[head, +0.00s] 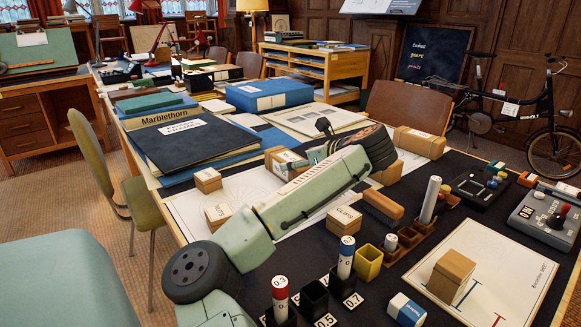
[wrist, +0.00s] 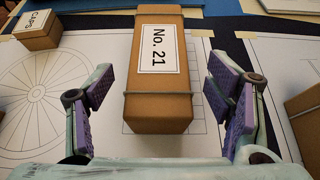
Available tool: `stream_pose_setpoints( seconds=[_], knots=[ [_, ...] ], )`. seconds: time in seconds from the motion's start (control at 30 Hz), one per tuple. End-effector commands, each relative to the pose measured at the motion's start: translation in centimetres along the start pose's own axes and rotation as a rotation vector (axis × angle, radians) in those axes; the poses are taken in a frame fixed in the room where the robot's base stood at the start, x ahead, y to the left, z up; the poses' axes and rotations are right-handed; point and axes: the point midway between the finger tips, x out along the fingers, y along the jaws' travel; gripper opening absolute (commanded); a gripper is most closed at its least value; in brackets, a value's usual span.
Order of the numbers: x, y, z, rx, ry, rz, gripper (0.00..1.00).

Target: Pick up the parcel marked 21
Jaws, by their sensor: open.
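The parcel marked No. 21 (wrist: 160,100) is a brown box with a white label and thin string ties. In the wrist view it lies on a drawing sheet, between my two purple-padded fingers, with a gap on each side. My gripper (wrist: 160,88) is open and not touching it. In the head view a brown parcel with a white label, seemingly the same one (head: 279,161), shows beside my gripper (head: 316,143), partly hidden by it; its number is not readable there.
A small CAPS box (wrist: 42,30) stands left of the parcel, and another brown box (wrist: 305,118) is at the right edge. In the head view, a CLIPS box (head: 343,222), pen holders (head: 368,262) and dark folders (head: 180,142) surround my arm.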

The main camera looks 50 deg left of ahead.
Motion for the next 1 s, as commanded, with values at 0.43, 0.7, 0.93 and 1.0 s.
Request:
stream_pose_setpoints(
  seconds=[0.43, 0.7, 0.93, 1.0],
  knots=[
    [5.2, 0.3, 0.3, 0.000, 0.001, 0.003, 0.73],
    [5.7, 0.2, 0.3, 0.000, 0.000, 0.000, 0.73],
    [5.7, 0.2, 0.3, 0.000, 0.000, 0.000, 0.61],
    [5.7, 0.2, 0.3, 0.000, 0.000, 0.000, 0.56]
  ],
)
